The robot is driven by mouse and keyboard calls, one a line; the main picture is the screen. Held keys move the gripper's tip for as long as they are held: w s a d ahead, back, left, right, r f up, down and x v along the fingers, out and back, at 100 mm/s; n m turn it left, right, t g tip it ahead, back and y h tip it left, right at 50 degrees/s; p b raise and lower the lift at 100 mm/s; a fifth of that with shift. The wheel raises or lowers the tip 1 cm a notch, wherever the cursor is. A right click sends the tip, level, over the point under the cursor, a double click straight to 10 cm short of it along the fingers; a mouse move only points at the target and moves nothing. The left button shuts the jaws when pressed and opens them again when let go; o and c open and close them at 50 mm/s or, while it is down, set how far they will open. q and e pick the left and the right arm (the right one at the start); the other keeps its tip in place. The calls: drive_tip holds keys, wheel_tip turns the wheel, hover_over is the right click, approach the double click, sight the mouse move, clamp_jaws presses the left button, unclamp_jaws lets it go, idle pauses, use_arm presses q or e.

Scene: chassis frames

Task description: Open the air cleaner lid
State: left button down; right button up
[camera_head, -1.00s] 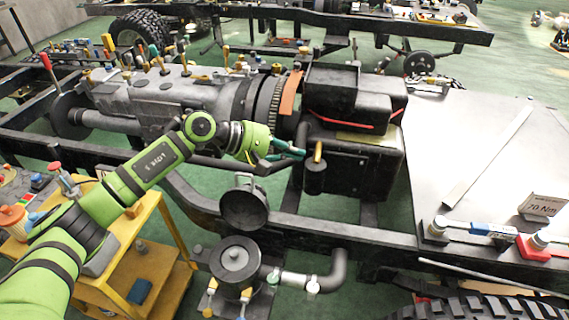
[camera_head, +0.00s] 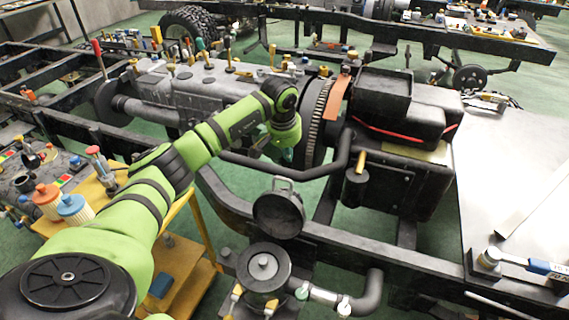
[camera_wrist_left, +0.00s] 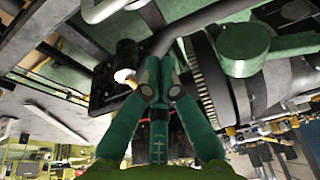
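The air cleaner is a round black canister (camera_head: 263,268) with a knob in its middle, low in front of the frame rail in the head view. Its round black lid (camera_head: 279,214) stands tilted up behind it, showing its dark face, with a small handle loop at the top edge. My left gripper (camera_head: 287,155) is above and behind the lid, apart from it, partly hidden by its own wrist. In the left wrist view its teal fingers (camera_wrist_left: 159,68) come together at the tips, with nothing seen between them. My right gripper is not in view.
A bent pipe (camera_head: 372,290) leads right from the canister. The frame rail (camera_head: 330,240), a black cylinder with a tan knob (camera_head: 356,188) and the engine (camera_head: 190,90) surround the gripper. A yellow cart (camera_head: 190,265) stands at left.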

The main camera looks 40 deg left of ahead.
use_arm(q)
drive_tip(key=shift+s+d+f+p, duration=0.2)
drive_tip(key=shift+s+f+p, duration=0.35)
drive_tip(key=shift+s+p, duration=0.25)
drive_tip(key=shift+s+d+f+p, duration=0.2)
drive_tip(key=shift+s+f+p, duration=0.35)
drive_tip(key=shift+s+p, duration=0.25)
